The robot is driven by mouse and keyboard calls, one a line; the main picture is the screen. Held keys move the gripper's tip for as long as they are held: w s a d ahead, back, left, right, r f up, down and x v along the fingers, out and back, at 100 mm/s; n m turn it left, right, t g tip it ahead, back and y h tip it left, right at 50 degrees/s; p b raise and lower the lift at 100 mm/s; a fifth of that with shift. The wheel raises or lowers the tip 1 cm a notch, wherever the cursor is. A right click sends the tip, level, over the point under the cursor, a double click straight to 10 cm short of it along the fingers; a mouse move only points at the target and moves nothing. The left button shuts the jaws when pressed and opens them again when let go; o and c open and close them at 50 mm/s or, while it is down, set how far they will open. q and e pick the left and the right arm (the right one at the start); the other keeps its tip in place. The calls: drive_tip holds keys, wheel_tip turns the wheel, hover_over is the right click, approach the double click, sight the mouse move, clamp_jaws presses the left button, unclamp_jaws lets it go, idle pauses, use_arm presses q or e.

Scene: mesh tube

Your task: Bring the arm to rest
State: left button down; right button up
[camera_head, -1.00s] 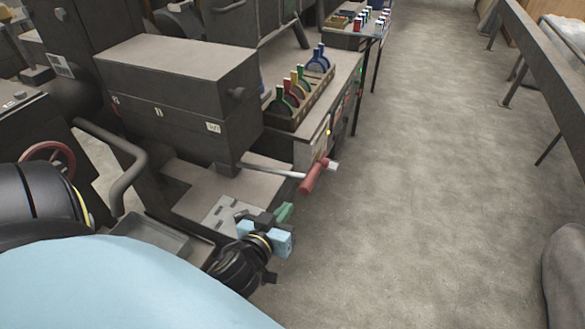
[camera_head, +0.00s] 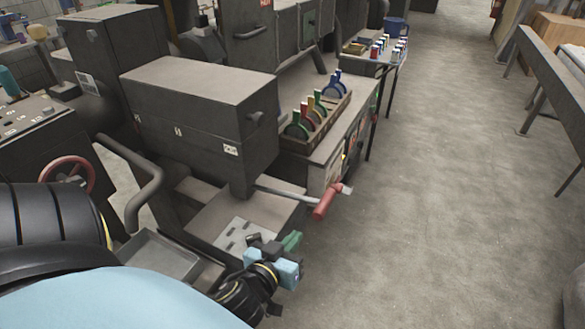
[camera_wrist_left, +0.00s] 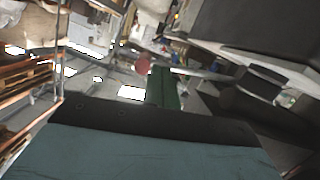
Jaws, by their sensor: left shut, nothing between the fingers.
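My left gripper (camera_head: 291,242) shows at the lower middle of the head view, at the end of my light-blue and black arm. Its green fingers are shut together with nothing between them. In the left wrist view the shut green fingers (camera_wrist_left: 163,88) point away from the camera. The gripper is beside the front edge of the grey machine (camera_head: 200,100), just below a lever with a red handle (camera_head: 325,202), and looks apart from it. My right gripper is not in view.
A wooden rack (camera_head: 325,125) of coloured round-bodied tools stands on the machine's bench. A red handwheel (camera_head: 68,175) and a metal tray (camera_head: 160,253) are at the left. A small table (camera_head: 378,60) with coloured items stands behind.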

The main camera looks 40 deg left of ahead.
use_arm(q)
drive_tip(key=s+d+f+m+g+h, duration=0.1)
drive_tip(key=s+d+f+g, duration=0.15)
drive_tip(key=f, duration=0.75)
drive_tip(key=s+d+f+m+g+h, duration=0.15)
drive_tip(key=s+f, duration=0.25)
drive_tip(key=f, duration=0.6)
drive_tip(key=s+d+f+m+g+h, duration=0.1)
drive_tip(key=s+d+f+m+g, duration=0.2)
drive_tip(key=f, duration=0.7)
drive_tip(key=s+f+g, duration=0.2)
drive_tip(key=s+f, duration=0.2)
drive_tip(key=s, duration=0.3)
drive_tip(key=s+a+f+m+g, duration=0.1)
drive_tip(key=s+f+g, duration=0.1)
drive_tip(key=s+f, duration=0.2)
drive_tip(key=s+a+f+g, duration=0.1)
drive_tip(key=s+f+g, duration=0.2)
drive_tip(key=s, duration=0.7)
drive_tip(key=shift+s+a+f, duration=0.15)
drive_tip(key=shift+s+f, duration=0.1)
drive_tip(key=shift+f, duration=0.7)
drive_tip(key=shift+m, duration=0.25)
